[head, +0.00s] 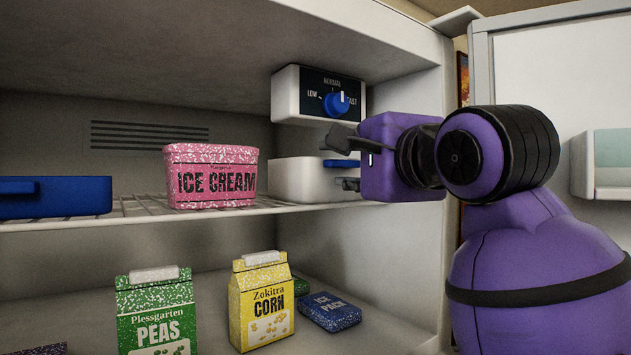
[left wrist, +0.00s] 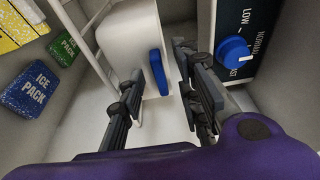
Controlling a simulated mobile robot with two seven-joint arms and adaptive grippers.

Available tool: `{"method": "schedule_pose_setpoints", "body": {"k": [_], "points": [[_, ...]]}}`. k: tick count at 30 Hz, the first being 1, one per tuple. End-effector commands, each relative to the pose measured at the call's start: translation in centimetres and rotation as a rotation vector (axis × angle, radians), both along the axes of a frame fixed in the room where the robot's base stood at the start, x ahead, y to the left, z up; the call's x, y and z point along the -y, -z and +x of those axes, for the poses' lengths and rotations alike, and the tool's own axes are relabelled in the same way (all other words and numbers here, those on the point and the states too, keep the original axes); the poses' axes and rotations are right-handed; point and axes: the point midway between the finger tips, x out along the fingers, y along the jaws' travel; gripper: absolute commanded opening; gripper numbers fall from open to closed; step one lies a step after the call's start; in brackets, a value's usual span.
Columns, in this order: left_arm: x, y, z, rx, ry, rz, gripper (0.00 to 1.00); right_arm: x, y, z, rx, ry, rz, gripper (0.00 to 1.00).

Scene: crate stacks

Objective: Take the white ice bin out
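The white ice bin (head: 302,181) sits on the wire shelf, below the dial box, with a blue handle (head: 341,163) on its front. In the left wrist view the bin (left wrist: 128,48) is at upper middle, and its blue handle (left wrist: 158,72) shows between my fingers. My left gripper (head: 337,162) is open at the bin's front right, one finger above handle height and one below. In the wrist view the left gripper (left wrist: 160,64) has clear gaps on both sides of the handle, so it holds nothing. My right gripper is not in view.
The dial box (head: 318,95) hangs just above the bin, close to my upper finger. A pink ice cream tub (head: 211,178) stands left of the bin. A blue tray (head: 55,197) is at far left. Peas (head: 155,310), corn (head: 261,300) and an ice pack (head: 329,312) are below.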

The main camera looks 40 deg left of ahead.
Motion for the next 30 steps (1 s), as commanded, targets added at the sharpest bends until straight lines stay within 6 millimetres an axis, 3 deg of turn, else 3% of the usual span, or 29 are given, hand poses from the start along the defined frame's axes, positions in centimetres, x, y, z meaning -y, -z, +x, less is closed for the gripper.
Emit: {"method": "schedule_pose_setpoints", "body": {"k": [4, 12, 25, 30], "points": [[0.0, 0.1, 0.0, -0.001, 0.0, 0.001, 0.31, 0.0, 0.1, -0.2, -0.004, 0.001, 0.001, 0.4], [0.0, 0.0, 0.0, 0.0, 0.0, 0.0, 0.0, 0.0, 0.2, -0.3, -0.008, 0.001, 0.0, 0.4], [0.1, -0.1, 0.0, 0.001, 0.0, 0.001, 0.0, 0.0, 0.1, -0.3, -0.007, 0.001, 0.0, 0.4], [0.1, -1.2, -0.1, 0.003, 0.0, 0.001, 0.0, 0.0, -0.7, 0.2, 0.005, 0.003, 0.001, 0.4]]}}
